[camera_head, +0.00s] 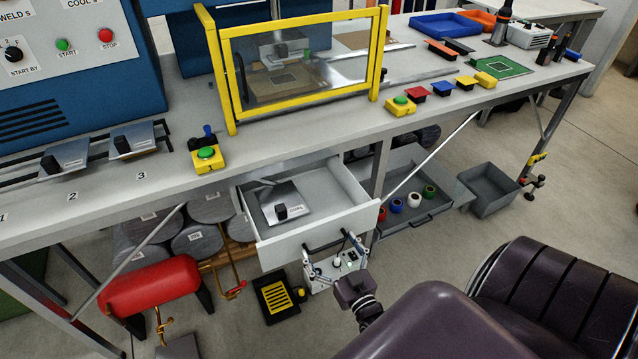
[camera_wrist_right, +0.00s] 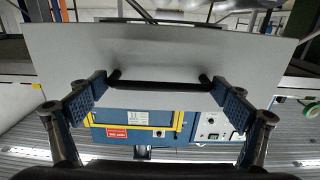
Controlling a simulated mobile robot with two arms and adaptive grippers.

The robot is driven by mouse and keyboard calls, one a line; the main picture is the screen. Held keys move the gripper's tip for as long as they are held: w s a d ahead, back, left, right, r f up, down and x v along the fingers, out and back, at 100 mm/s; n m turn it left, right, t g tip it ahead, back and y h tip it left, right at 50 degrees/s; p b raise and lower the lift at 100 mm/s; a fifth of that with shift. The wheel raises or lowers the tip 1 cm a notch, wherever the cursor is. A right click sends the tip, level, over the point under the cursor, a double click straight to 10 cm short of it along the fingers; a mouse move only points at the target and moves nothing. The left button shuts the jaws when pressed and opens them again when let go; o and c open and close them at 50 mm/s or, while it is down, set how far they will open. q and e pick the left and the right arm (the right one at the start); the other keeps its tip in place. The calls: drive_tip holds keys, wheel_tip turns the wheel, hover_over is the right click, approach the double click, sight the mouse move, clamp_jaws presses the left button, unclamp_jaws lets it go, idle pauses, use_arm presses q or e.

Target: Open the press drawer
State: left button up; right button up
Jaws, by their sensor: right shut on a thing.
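The press drawer (camera_head: 285,251) is a light grey box under the bench, below the yellow-framed press, and it stands pulled out. A metal plate with a black knob (camera_head: 281,205) lies inside it. My right gripper (camera_head: 335,262) is at the drawer's front face. In the right wrist view, the black bar handle (camera_wrist_right: 160,85) runs across the grey drawer front (camera_wrist_right: 160,48), with the blue finger pads of my right gripper (camera_wrist_right: 160,97) at its two ends. The gripper is shut on the handle. My left gripper is not in view.
A grey tray with several coloured rolls (camera_head: 425,212) sits right of the drawer under the bench. A grey bin (camera_head: 489,190) stands further right. A red tank (camera_head: 150,286) and several grey cylinders (camera_head: 197,240) are at the left. A bench leg (camera_head: 381,165) stands beside the drawer.

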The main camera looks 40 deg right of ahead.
drive_tip(key=shift+v, duration=1.7)
drive_tip(key=shift+d, duration=0.1)
drive_tip(key=o, duration=1.4)
drive_tip(key=v, duration=1.2)
